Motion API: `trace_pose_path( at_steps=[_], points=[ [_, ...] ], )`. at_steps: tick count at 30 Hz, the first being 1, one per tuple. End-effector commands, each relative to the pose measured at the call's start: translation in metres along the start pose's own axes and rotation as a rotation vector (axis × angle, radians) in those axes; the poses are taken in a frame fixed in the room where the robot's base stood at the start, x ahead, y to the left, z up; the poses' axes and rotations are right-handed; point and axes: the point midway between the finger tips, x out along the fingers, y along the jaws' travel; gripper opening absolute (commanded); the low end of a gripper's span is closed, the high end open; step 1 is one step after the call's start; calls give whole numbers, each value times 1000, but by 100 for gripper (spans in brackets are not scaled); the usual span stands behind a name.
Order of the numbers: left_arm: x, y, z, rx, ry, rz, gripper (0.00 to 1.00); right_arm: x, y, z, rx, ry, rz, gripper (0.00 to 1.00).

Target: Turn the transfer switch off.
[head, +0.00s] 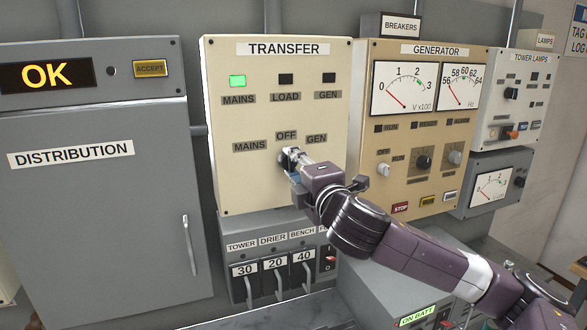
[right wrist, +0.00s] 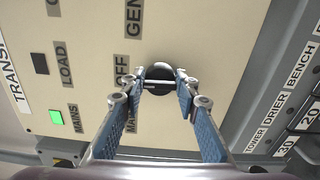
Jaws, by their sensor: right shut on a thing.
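The cream TRANSFER panel (head: 228,180) has a rotary switch low in its middle, below the MAINS, OFF (head: 286,135) and GEN labels. In the head view my right gripper (head: 289,158) is at this switch and covers most of it. In the right wrist view the switch's dark round knob (right wrist: 158,74) sits between the two blue-padded fingers of the right gripper (right wrist: 158,85), which is shut on it. A pale bar crosses the knob towards the OFF label (right wrist: 122,80); its exact setting is hard to tell. My left gripper is out of view.
The green MAINS lamp (head: 237,81) is lit; the LOAD lamp (head: 286,78) and GEN lamp (head: 328,78) are dark. The breaker box (head: 233,226) sits below the panel, the GENERATOR panel (head: 362,130) to the right, the grey DISTRIBUTION cabinet (head: 95,220) to the left.

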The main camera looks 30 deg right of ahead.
Motion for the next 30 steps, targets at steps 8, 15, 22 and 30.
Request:
trace_pose_path(
  at_steps=[8,15,22,30],
  points=[
    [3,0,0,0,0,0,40,0,-2,0,60,0,-4,5],
    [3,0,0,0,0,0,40,0,-2,0,67,-1,-4,5],
    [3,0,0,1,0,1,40,0,-2,0,66,0,-4,33],
    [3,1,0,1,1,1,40,0,-1,0,66,0,-2,46]
  ],
)
